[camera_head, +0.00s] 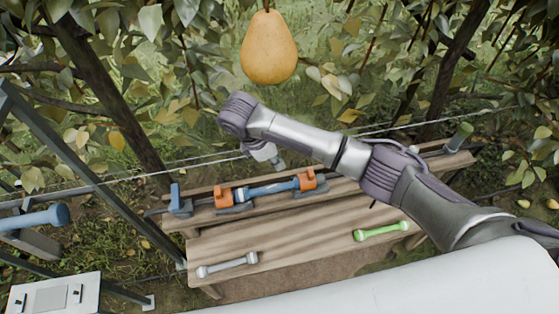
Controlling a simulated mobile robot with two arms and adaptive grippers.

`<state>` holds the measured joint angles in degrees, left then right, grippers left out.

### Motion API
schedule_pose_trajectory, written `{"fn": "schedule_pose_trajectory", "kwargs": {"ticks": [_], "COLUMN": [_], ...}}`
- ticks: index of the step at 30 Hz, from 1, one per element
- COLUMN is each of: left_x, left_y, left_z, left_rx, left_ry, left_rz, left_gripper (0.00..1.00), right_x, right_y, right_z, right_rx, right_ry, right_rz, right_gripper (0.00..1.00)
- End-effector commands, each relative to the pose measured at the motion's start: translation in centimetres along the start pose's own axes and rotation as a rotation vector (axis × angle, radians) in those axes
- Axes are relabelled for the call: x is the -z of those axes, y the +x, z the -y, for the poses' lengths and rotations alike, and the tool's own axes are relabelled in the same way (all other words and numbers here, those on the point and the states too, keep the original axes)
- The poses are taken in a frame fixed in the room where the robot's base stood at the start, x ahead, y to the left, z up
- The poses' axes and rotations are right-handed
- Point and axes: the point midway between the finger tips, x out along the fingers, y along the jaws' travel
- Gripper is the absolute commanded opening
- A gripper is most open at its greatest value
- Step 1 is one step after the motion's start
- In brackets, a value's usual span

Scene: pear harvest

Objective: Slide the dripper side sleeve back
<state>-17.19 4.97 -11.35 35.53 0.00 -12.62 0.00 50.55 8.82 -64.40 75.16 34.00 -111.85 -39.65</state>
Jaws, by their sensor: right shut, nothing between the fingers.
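On the raised back plank of the wooden bench lies a line fitting. It has a blue tube (266,190) between two orange clamps, a left clamp (222,197) and a right clamp (307,181). A blue block (179,202) stands at the plank's left end. I cannot tell which part is the dripper side sleeve. My right arm reaches in from the right, and its gripper (279,165) points down just behind and above the blue tube, apparently apart from it. It is shut and empty, partly hidden by my wrist. My left gripper is not in view.
A pear (269,47) hangs above my wrist. A metal frame (95,175) stands at left.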

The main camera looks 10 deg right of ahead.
Motion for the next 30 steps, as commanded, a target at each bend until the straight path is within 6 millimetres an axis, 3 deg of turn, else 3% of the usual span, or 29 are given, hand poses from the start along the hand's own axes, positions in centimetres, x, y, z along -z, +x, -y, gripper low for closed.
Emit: {"fn": "schedule_pose_trajectory", "kwargs": {"ticks": [10,13,18,30], "left_x": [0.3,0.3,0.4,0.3], "left_y": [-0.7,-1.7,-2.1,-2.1], "left_z": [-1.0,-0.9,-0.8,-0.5], "left_rx": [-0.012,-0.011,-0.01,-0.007], "left_ry": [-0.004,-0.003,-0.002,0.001], "left_rz": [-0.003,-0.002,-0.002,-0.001], "left_gripper": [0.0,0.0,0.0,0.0], "right_x": [-0.1,-2.0,-3.3,-3.7], "right_y": [7.5,7.6,8.3,8.6], "right_z": [0.1,0.0,0.0,0.0], "right_rx": [0.002,0.0,-0.001,-0.002], "right_ry": [0.002,0.003,0.002,0.001], "right_rz": [0.001,0.001,-0.002,-0.003], "right_gripper": [0.0,0.0,0.0,0.0]}}
